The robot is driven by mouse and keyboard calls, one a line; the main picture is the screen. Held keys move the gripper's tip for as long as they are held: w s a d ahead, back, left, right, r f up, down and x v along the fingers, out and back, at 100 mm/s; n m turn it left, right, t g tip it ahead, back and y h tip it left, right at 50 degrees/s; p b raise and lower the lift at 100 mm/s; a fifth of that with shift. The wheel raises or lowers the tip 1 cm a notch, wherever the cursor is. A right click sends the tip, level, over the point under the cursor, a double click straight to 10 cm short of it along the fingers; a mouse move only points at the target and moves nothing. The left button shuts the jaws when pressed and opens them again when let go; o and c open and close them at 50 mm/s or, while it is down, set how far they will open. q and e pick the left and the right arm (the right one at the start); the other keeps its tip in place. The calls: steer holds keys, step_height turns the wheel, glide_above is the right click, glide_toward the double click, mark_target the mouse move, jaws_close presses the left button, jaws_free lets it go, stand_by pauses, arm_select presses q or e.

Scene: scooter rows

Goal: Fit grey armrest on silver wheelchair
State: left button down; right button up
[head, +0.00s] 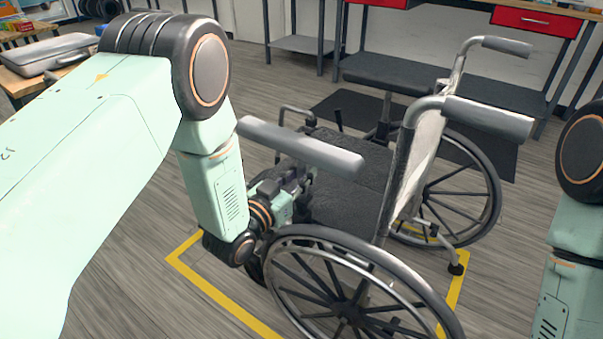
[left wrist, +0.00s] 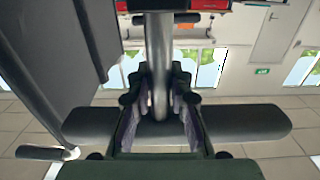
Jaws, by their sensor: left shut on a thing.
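The grey armrest (head: 300,147) is a long padded bar, held level above the near side of the silver wheelchair (head: 345,195). My left gripper (head: 300,180) is shut on the armrest, just below the pad. In the left wrist view, which looks upside down, the gripper's fingers (left wrist: 158,105) close around the armrest's metal post (left wrist: 158,60), with the pad (left wrist: 245,123) crossing behind them. The post's far end is out of that view, so I cannot tell whether it touches the frame. My right gripper is out of view; only part of that arm shows.
A yellow floor outline (head: 215,297) surrounds the chair. A workbench with red drawers (head: 535,22) stands behind. A grey case (head: 50,54) lies on a table at left.

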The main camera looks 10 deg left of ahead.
mark_target(301, 197)
arm_select(q)
steer(key=shift+f+b, duration=1.2)
steer(key=shift+f, duration=0.65)
steer(key=c, duration=1.3)
jaws_free()
steer(key=shift+o, duration=0.8)
steer(key=shift+f, duration=0.15)
steer(key=v, duration=1.2)
